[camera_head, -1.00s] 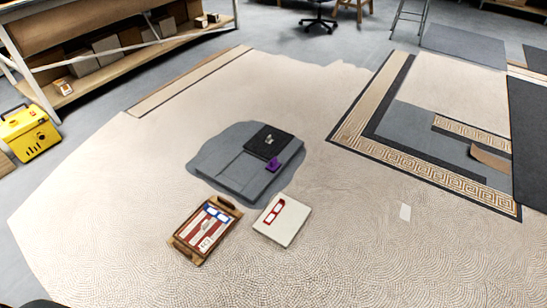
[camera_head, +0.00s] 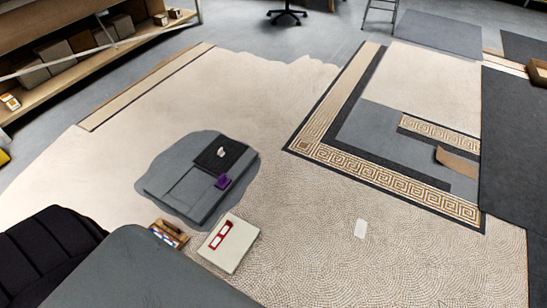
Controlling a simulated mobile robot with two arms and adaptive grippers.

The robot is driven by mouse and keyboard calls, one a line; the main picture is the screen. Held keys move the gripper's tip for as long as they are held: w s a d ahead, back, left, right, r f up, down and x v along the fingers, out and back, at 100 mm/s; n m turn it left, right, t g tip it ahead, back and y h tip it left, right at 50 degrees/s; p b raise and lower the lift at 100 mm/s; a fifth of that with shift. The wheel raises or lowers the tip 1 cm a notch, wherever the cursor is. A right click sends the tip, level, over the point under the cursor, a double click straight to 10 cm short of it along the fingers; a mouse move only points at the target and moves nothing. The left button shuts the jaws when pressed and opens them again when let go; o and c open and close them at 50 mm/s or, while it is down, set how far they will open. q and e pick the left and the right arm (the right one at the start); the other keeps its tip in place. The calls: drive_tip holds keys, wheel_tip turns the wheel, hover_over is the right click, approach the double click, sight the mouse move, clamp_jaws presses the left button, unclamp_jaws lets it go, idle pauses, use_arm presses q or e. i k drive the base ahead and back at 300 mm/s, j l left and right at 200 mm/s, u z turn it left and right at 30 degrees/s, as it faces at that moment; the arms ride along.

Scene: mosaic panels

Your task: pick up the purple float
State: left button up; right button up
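The purple float (camera_head: 222,182) is a small block. It lies on the grey slab (camera_head: 180,178), just below the edge of a black square mat (camera_head: 228,150) that carries a small pale object (camera_head: 221,152). Neither gripper shows in the head view. A dark grey rounded surface and a black ribbed part at the lower left look like my own body.
A white box (camera_head: 229,243) with a red mark lies below the slab. A small white piece (camera_head: 361,228) lies right of it. Greek-key border panels (camera_head: 385,180) are at the right, shelving (camera_head: 80,55) at the upper left. Pale mosaic floor between is clear.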

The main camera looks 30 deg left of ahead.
sight(223, 181)
drive_tip(key=i+l, duration=0.15)
drive_tip(key=i, duration=0.5)
drive_tip(key=i+l, duration=0.1)
drive_tip(key=i, duration=0.5)
drive_tip(key=i+j+u, duration=0.1)
drive_tip(key=i+u, duration=0.4)
drive_tip(key=i+l+u, duration=0.1)
drive_tip(key=i+u, duration=0.4)
drive_tip(key=i+l+u, duration=0.3)
drive_tip(key=i+u, duration=0.2)
